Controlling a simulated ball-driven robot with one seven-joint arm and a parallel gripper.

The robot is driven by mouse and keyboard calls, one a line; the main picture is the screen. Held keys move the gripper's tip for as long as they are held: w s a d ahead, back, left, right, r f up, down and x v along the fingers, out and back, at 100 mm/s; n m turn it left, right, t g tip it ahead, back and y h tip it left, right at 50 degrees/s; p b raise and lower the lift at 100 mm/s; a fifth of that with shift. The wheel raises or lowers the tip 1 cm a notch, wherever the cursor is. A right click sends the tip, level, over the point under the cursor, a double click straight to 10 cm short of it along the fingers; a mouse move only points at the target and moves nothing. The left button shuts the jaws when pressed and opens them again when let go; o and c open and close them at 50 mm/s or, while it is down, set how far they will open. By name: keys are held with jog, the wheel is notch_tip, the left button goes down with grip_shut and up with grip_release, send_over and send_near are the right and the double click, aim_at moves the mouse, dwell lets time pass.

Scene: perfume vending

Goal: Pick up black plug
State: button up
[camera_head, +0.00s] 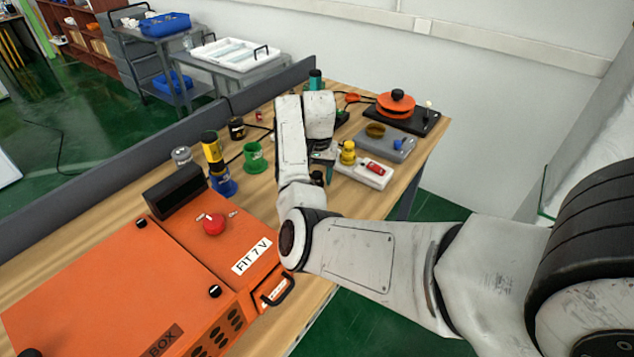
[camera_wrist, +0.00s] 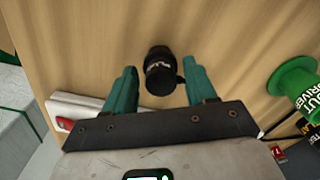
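A black plug (camera_wrist: 160,72) shows in the wrist view on the wooden table, between the tips of the two teal fingers of my gripper (camera_wrist: 160,78). The fingers are open, with a visible gap on both sides of the plug. I cannot tell the height of the fingertips above the table. In the head view, my gripper (camera_head: 323,160) points down at the table and is mostly hidden behind my arm. A small dark part that looks like the plug (camera_head: 316,178) shows below it.
A white box with a red switch (camera_head: 374,168) and a yellow knob (camera_head: 348,152) stand close right of the gripper. A green spool (camera_head: 255,158) and yellow-black cylinder (camera_head: 212,152) stand left. A large orange box (camera_head: 110,285) fills the near table.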

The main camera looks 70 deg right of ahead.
aim_at(318, 174)
jog(key=c, duration=1)
jog(key=shift+r, duration=0.5)
notch_tip(318, 174, up, 2)
jog(key=shift+r+b, duration=0.15)
jog(key=shift+b, duration=0.35)
jog(key=shift+s+a+r+p, duration=0.9)
jog(key=shift+s+a+r, duration=0.55)
jog(key=shift+s+r, duration=0.3)
jog(key=shift+s+a+r+p, duration=0.9)
jog(key=shift+s+a+r, duration=0.55)
jog(key=shift+s, duration=0.5)
jog(key=shift+s+a+r+p, duration=0.9)
jog(key=shift+s+a+r, duration=0.5)
jog(key=shift+s+r, duration=0.4)
jog(key=shift+f, duration=0.1)
